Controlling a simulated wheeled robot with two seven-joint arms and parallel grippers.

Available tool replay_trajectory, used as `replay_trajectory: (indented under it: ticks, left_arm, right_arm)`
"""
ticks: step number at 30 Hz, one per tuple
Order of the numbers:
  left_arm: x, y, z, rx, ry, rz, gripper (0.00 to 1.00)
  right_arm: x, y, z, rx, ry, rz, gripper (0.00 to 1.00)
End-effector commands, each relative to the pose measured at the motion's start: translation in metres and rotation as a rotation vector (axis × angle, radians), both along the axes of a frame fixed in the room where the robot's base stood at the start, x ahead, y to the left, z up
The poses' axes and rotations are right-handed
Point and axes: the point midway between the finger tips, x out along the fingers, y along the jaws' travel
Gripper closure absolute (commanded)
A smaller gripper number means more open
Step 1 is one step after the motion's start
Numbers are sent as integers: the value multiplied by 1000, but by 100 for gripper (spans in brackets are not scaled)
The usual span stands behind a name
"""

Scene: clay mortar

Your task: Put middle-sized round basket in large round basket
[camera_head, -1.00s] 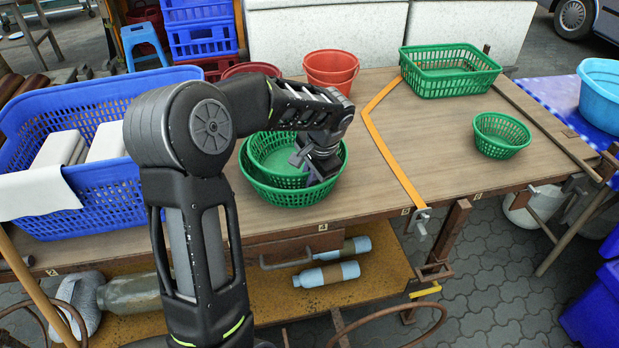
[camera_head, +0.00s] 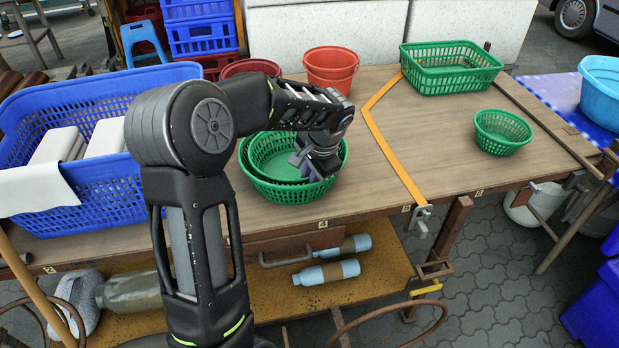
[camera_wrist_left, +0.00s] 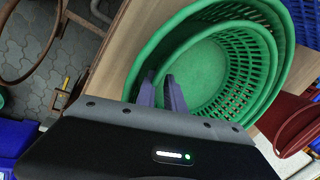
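The large round green basket (camera_head: 290,195) stands on the wooden table, left of the orange strip. The middle-sized round green basket (camera_head: 262,150) sits inside its rim, off to the left and slightly tilted. My left gripper (camera_head: 312,168) reaches down at the right side of the middle-sized basket and hides part of both rims. In the left wrist view, the two fingers of my left gripper (camera_wrist_left: 160,85) stand a narrow gap apart at the near rim of the middle-sized basket (camera_wrist_left: 245,40), seemingly on it. The large basket (camera_wrist_left: 150,48) surrounds it there. My right gripper is not in view.
A small round green basket (camera_head: 502,132) and a rectangular green basket (camera_head: 450,70) stand on the right. Red buckets (camera_head: 331,68) stand behind. A blue basket (camera_head: 85,190) with white blocks is at the left. The table's right middle is clear.

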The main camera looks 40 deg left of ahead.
Motion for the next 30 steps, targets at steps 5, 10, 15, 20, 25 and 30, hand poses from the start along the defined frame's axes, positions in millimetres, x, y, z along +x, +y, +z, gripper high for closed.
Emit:
replay_trajectory:
  ticks: [5, 10, 15, 20, 25, 30]
  left_arm:
    - [0, 0, 9, 0, 0, 1, 87]
    - [0, -4, 28, 1, -3, -1, 87]
    - [-3, -14, 62, 2, -5, -1, 87]
    - [-5, -25, 95, 1, -4, -2, 87]
    - [-8, -31, 119, 1, -2, -2, 87]
    - [-9, -34, 127, 0, 0, 0, 87]
  right_arm:
    - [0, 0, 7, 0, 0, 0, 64]
    - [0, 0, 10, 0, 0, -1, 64]
    - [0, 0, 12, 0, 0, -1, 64]
    - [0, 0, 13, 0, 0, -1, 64]
    - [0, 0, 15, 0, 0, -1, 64]
    - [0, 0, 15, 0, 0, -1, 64]
